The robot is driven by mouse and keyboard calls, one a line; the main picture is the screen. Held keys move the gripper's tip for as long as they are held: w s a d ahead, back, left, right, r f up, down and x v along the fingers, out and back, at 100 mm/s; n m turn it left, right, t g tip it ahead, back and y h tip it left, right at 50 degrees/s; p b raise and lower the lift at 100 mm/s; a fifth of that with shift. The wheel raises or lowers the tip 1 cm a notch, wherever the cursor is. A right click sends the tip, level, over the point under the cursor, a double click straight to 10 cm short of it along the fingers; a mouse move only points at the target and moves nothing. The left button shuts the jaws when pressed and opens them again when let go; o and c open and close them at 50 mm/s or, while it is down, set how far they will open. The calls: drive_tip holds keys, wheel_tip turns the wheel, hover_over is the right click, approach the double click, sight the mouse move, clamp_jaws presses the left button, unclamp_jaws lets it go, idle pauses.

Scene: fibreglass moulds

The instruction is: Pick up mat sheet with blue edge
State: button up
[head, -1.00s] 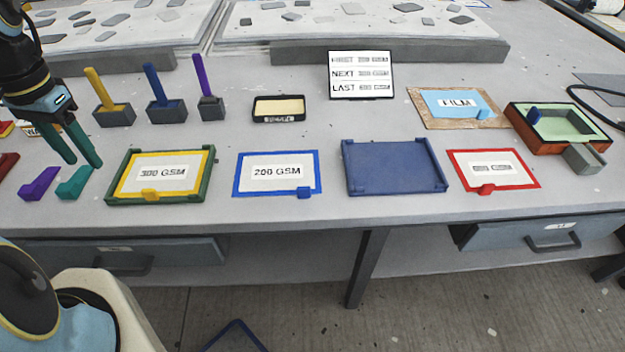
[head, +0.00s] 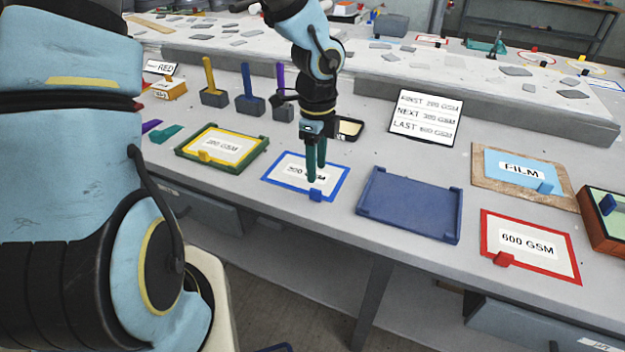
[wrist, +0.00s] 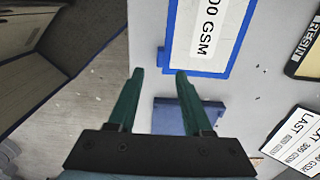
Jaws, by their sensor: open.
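In the wrist view the sheet (wrist: 237,55) is beyond the fingertips. Its tab (wrist: 163,58) shows just past the gap between the fingers (wrist: 159,72). The exact height above the sheet is hard to tell.
The blue tray (head: 410,205) is right of the sheet, the green tray with a yellow-edged sheet (head: 190,150) left. A red-edged 600 GSM sheet (head: 490,240) lies farther right. Behind are a small black tray (head: 350,129), an order sign (head: 425,116) and handled blocks (head: 250,105).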

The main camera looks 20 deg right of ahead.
sight(315, 189)
wheel_tip(315, 189, down, 8)
drive_tip(key=shift+w+a+r, duration=0.15)
idle(0.3)
clamp_jaws()
idle(0.5)
